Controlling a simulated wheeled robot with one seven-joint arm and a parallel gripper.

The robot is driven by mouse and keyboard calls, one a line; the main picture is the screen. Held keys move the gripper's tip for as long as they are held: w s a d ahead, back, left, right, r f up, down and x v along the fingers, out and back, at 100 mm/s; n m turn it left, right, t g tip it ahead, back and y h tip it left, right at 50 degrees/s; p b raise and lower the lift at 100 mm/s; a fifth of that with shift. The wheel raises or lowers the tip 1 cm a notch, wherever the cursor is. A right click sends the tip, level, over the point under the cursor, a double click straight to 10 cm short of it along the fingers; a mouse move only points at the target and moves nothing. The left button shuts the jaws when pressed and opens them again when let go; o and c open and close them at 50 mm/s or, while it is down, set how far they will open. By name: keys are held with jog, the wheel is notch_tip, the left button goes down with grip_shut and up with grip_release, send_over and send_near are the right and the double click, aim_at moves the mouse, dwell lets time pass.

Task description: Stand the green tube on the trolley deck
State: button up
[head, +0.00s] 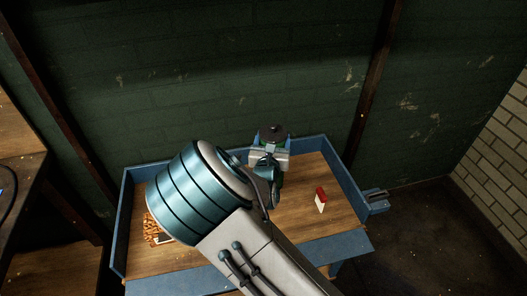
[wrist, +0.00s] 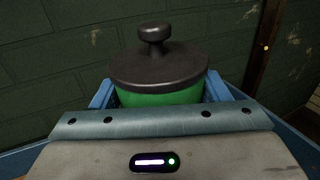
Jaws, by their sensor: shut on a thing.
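The green tube (wrist: 160,98) has a dark lid with a knob and looks upright in the wrist view. My gripper (head: 272,139) is shut on it, with a blue finger on each side. In the head view the tube's dark lid (head: 273,129) shows above the gripper, near the trolley's back rail. The trolley deck (head: 300,218) is wood inside a blue rim. The tube's base is hidden behind my gripper, so I cannot tell whether it touches the deck.
A small white block with a red top (head: 321,200) stands on the right of the deck. An orange-brown patterned thing (head: 152,232) lies at the left, partly hidden by my arm. The deck around the red-topped block is clear. A dark green wall (head: 200,90) rises behind the trolley.

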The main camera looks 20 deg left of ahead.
jog(key=a, duration=0.1)
jog(key=a+f, duration=0.1)
jog(key=shift+w+a+f, duration=0.2)
jog(key=shift+a+f, duration=0.05)
jog(key=shift+a, duration=0.15)
jog(key=shift+f, duration=2.15)
jog(key=o, duration=1.7)
